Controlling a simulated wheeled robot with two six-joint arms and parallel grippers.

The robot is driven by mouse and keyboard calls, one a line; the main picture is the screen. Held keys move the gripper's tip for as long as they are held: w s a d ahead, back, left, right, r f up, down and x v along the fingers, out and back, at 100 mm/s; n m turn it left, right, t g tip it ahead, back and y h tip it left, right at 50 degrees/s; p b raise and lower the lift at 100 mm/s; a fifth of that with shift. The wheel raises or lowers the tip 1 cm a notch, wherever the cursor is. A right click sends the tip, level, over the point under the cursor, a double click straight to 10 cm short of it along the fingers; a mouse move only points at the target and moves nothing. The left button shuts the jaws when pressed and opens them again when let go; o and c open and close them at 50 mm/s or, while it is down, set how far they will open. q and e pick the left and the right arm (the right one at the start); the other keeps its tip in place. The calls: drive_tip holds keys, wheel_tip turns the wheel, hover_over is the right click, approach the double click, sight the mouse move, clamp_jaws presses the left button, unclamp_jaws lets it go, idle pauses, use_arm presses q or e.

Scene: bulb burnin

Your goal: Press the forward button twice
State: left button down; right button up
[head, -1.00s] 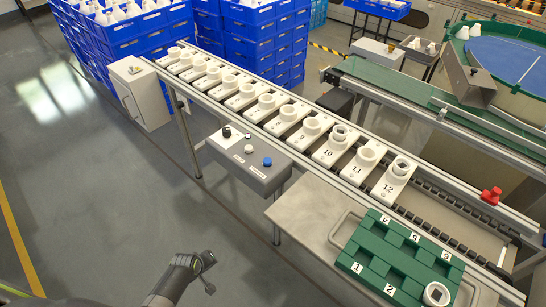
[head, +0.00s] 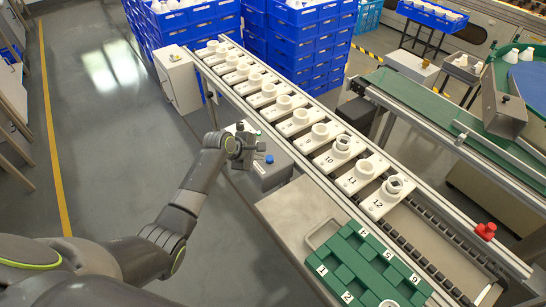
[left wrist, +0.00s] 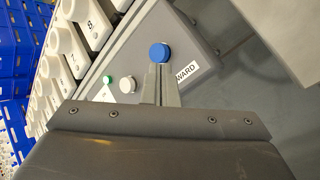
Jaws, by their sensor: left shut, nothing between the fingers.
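The control box (head: 282,174) is grey and stands at the near side of the conveyor. Its blue button (head: 269,159) also shows in the left wrist view (left wrist: 159,52), beside a white label whose visible letters read "WARD". My left gripper (head: 262,153) is over the box. In the left wrist view its fingers (left wrist: 161,70) are shut and empty, with the tips right at the lower edge of the blue button. I cannot tell whether they touch it. A white button (left wrist: 127,85) and a green one (left wrist: 107,79) sit to the left. My right gripper is not in view.
The conveyor (head: 310,160) carries numbered white holders, some with ringed sockets. A green tray (head: 345,262) lies on a metal table at the front. A red button (head: 485,230) is on the far rail. Blue crates (head: 190,30) stand behind.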

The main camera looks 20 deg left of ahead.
sight(266, 159)
use_arm(q)
drive_tip(key=w+d+r+n+h, duration=0.1)
drive_tip(key=w+r+n, duration=0.1)
drive_tip(key=w+r, duration=0.2)
wheel_tip(266, 159, up, 3)
drive_tip(key=shift+d+r+t+p, duration=0.1)
drive_tip(key=shift+d+t+p, duration=0.2)
drive_tip(key=shift+d, duration=0.05)
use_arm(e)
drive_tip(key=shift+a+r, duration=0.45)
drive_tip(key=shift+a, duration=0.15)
use_arm(q)
drive_tip(key=shift+a, duration=0.1)
